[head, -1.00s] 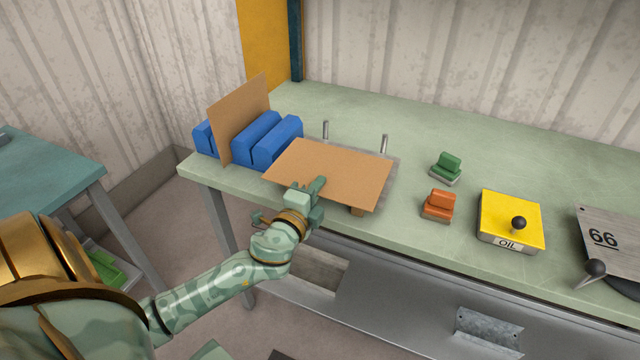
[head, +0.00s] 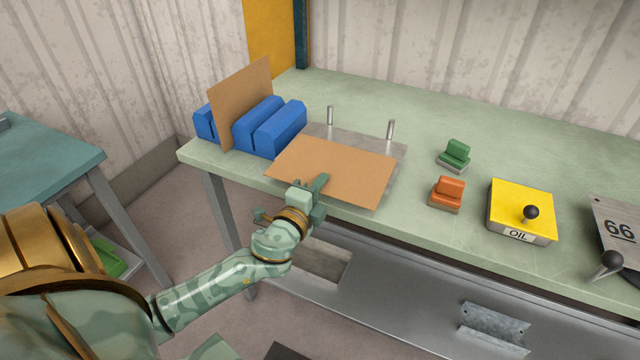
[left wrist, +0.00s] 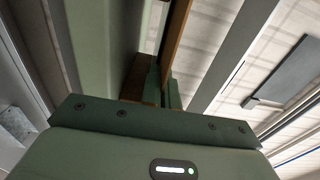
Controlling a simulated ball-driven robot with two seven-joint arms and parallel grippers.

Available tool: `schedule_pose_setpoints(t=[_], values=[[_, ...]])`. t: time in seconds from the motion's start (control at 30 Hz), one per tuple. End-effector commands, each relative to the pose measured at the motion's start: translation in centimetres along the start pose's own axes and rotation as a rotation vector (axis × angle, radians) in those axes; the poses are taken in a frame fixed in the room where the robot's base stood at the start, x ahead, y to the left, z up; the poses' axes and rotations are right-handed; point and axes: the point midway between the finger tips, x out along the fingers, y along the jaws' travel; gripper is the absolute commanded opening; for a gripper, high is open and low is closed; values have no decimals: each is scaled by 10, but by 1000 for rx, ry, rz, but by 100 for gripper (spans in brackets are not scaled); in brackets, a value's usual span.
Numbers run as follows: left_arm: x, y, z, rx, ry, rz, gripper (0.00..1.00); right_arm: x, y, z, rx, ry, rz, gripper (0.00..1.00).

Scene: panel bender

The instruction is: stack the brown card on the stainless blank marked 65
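A flat brown card (head: 335,170) lies level over a grey metal sheet (head: 400,152), which has two upright pins at its back. The sheet shows along the back and right; any number on it is hidden, so I cannot tell if it is the 65 blank. My left gripper (head: 318,188) is shut on the card's near edge. In the left wrist view, the card's edge (left wrist: 178,40) runs between the fingers (left wrist: 165,90). I cannot tell whether the card touches the sheet. My right gripper is not in view.
Blue blocks (head: 270,125) with another brown card (head: 240,100) standing upright are left of the sheet.

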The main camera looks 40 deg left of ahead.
Motion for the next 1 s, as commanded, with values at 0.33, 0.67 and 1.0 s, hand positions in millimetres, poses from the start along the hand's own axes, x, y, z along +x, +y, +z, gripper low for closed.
schedule_pose_setpoints(t=[0.33, 0.67, 1.0], values=[[0, 3, 0, 0, 0, 0, 27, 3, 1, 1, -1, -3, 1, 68], [-4, 4, 0, -1, 0, 1, 27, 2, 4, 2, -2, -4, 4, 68], [-79, 7, 0, -2, -2, 7, 27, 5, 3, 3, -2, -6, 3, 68]])
